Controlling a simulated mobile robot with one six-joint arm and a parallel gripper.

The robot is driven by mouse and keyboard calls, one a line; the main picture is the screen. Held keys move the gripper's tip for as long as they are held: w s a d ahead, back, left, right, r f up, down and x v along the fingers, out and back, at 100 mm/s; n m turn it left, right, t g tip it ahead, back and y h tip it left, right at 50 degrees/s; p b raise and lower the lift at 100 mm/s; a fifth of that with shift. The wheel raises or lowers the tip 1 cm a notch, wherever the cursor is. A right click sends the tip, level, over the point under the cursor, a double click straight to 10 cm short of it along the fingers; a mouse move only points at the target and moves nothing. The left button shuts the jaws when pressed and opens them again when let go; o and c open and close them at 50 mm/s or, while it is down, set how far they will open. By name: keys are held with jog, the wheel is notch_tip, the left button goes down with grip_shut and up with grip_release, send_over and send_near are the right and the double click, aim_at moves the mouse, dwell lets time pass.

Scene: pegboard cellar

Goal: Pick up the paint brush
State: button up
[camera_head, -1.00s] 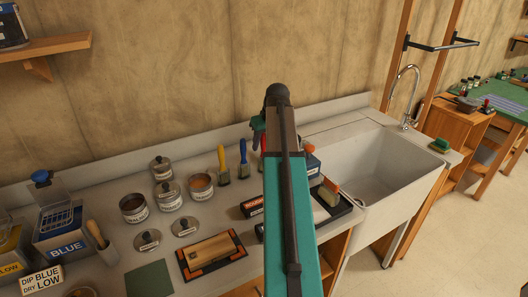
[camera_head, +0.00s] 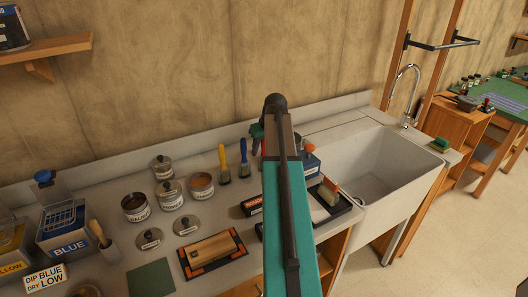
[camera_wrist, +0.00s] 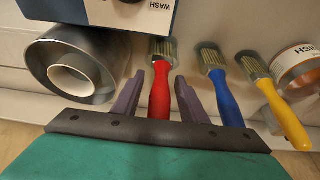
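Three paint brushes stand in a row in the wrist view, bristles toward the top of the picture. The red-handled brush (camera_wrist: 160,92) is in the middle, the blue-handled brush (camera_wrist: 226,95) to its right, and the yellow-handled brush (camera_wrist: 283,110) farther right. My gripper (camera_wrist: 160,92) is open, with one purple-grey finger on each side of the red handle. Gaps show between the handle and both fingers. In the head view the blue brush (camera_head: 244,158) and yellow brush (camera_head: 223,162) stand by the back wall. My arm hides most of the red one there.
A grey roll (camera_wrist: 75,65) and a blue WASH box (camera_wrist: 95,10) are close left of my gripper in the wrist view. Cans (camera_head: 135,207), lids and a framed wooden block (camera_head: 212,250) crowd the counter. A white sink (camera_head: 385,165) lies to the right.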

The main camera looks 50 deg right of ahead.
jog(key=shift+c, duration=0.3)
grip_shut()
jog(key=shift+r, duration=0.1)
notch_tip(320, 180, up, 10)
jog(key=b, duration=0.2)
dwell(0.5)
dwell(0.4)
jog(key=c, duration=0.8)
grip_release()
grip_shut()
